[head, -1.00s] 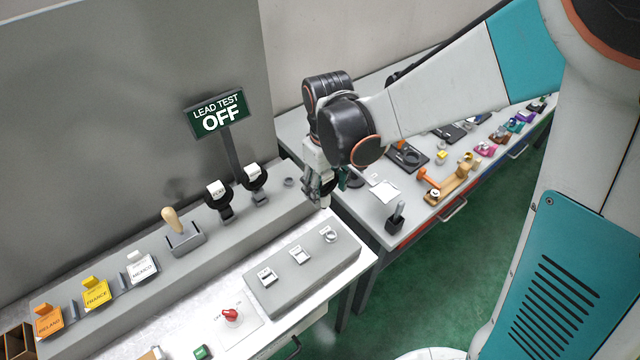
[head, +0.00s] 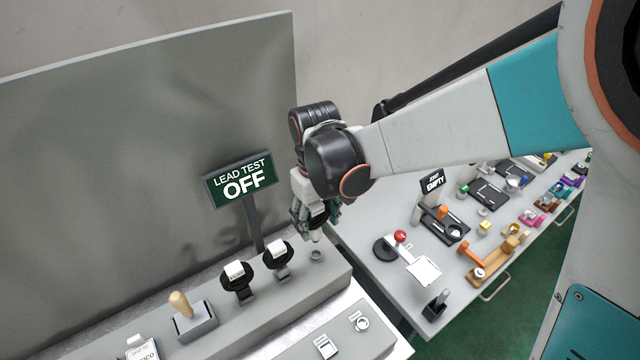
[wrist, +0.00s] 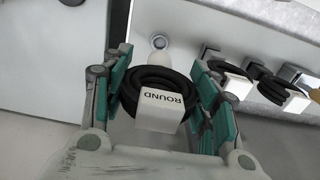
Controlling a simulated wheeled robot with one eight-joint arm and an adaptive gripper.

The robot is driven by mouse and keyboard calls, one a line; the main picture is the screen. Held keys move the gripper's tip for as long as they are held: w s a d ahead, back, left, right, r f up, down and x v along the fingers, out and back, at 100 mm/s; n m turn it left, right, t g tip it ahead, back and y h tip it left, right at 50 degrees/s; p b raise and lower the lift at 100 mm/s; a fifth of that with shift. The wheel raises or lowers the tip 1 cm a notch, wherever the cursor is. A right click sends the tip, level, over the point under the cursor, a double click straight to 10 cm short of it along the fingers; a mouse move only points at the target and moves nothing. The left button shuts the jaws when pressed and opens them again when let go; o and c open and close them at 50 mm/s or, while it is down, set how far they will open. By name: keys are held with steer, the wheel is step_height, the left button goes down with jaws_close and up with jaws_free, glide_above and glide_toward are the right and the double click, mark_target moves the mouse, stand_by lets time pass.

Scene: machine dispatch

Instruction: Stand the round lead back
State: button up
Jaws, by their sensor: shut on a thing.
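My gripper (head: 316,222) is shut on the round lead, a black coil with a white block marked ROUND (wrist: 161,110) in the wrist view. The teal finger pads press on both sides of the coil. In the head view the lead (head: 317,236) is mostly hidden by the fingers, with a pale end pointing down. Just below that end is a small round socket (head: 316,256) on the grey ledge (head: 318,283). The socket also shows in the wrist view (wrist: 159,41), just beyond the lead's pale end; I cannot tell whether they touch.
Two more black coiled leads, a left one (head: 238,291) and a right one (head: 279,268), stand on the ledge left of the socket. The LEAD TEST OFF sign (head: 240,180) rises behind them. A wooden-handled lever (head: 181,304) is further left. A side table (head: 365,262) with several parts is right.

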mark_target(317, 229)
steer(key=shift+f, duration=0.1)
steer(key=shift+f+b, duration=2)
steer(key=shift+f, duration=0.25)
steer(key=shift+f+b, duration=1.05)
steer(key=shift+f, duration=0.05)
steer(key=o, duration=1.3)
steer(key=shift+c, duration=0.2)
steer(key=o, duration=0.4)
steer(key=shift+r, duration=0.15)
